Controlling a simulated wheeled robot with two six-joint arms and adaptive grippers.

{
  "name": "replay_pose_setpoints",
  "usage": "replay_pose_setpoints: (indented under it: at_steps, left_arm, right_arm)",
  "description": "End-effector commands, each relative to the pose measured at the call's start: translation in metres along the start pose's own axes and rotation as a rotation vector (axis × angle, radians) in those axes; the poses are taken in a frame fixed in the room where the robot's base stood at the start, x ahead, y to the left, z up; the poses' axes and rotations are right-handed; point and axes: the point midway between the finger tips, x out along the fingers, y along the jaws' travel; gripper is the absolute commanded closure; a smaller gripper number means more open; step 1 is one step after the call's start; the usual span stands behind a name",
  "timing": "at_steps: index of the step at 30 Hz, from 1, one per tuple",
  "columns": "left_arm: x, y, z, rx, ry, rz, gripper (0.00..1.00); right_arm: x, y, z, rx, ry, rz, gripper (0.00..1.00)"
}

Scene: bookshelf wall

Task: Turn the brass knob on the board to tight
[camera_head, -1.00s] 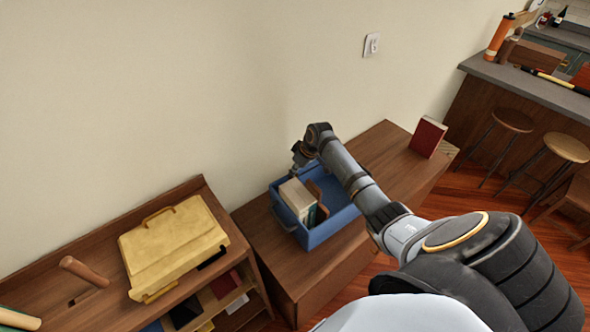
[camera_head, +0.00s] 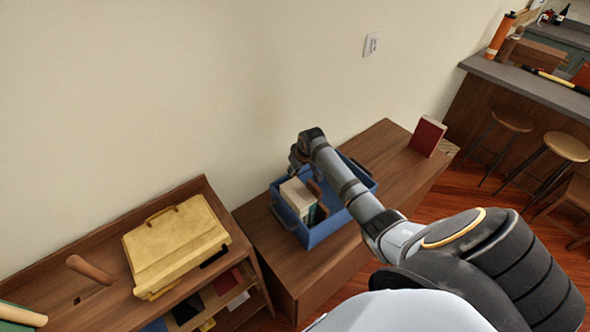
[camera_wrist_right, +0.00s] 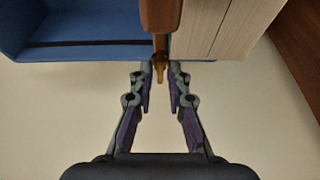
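In the right wrist view, a small brass knob (camera_wrist_right: 159,68) sits at the end of a brown wooden board (camera_wrist_right: 160,14). My right gripper (camera_wrist_right: 160,76) is open, with one finger on each side of the knob and its tips close to it. I cannot tell whether they touch it. In the head view the right gripper (camera_head: 296,168) is at the wall side of the blue bin (camera_head: 322,234), partly hidden by its own arm. The brown board (camera_head: 318,192) stands in the bin. The knob is too small to make out there. My left gripper is not in view.
Pale-edged books (camera_head: 297,195) stand in the bin beside the board. A red book (camera_head: 428,137) stands on the cabinet's right end. The wall is close behind the bin.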

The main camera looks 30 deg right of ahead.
Motion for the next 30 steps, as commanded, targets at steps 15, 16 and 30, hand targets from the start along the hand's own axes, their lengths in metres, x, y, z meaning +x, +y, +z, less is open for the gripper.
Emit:
replay_pose_setpoints:
  at_steps: [15,16,30]
  left_arm:
    - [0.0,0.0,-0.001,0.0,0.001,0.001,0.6]
    - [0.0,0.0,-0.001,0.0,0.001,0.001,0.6]
    - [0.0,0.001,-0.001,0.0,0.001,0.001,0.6]
  right_arm:
    - [-0.081,0.002,-0.001,-0.003,0.003,0.004,0.84]
    - [-0.087,0.001,-0.001,-0.004,0.003,0.003,0.84]
    - [-0.12,0.0,0.0,0.0,-0.001,0.0,0.84]
